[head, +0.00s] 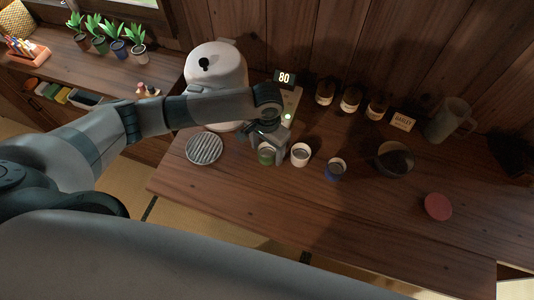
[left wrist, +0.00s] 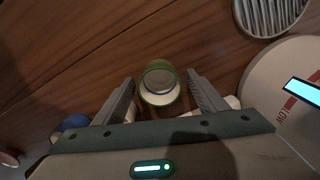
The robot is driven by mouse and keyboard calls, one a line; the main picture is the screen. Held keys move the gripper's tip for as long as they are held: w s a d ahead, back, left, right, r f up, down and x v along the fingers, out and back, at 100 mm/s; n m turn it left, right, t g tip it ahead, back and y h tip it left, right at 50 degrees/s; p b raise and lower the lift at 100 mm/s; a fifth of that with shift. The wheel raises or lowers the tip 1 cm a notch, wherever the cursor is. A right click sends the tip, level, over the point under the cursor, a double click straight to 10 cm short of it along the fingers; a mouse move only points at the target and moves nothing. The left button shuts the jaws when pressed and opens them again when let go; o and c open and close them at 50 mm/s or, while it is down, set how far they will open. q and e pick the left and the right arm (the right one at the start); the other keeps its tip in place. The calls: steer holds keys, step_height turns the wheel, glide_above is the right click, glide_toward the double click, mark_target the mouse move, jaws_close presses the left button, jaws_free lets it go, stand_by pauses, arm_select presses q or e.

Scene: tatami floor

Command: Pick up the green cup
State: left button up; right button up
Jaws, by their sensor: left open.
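The green cup (head: 266,157) stands on the wooden table in the head view, partly hidden by my left gripper (head: 270,146). In the left wrist view the green cup (left wrist: 160,84) lies between the two fingers of my left gripper (left wrist: 164,92), with its open rim showing. The fingers are apart, with a gap on each side of the cup, so it is not gripped. My right gripper is not seen in either view.
A white cup (head: 300,155) stands close to the right of the green one, then a blue cup (head: 335,170). A ribbed round plate (head: 204,148) lies left. A white cooker (head: 216,72) stands behind. The table front is clear.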

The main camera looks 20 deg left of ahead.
arm_select(q)
steer(key=c, duration=1.2)
steer(key=shift+o, duration=0.2)
steer(key=shift+r, duration=0.1)
steer(key=shift+r+p, duration=0.9)
steer(key=shift+p, duration=0.3)
step_height(320, 180, up, 2)
steer(key=p, duration=0.3)
steer(key=shift+r, duration=0.2)
steer(key=w+d+r, duration=0.6)
steer(key=w+d, duration=0.2)
steer(key=shift+w+d+r, duration=0.15)
steer(key=shift+d+r, duration=0.05)
steer(key=shift+r, duration=0.1)
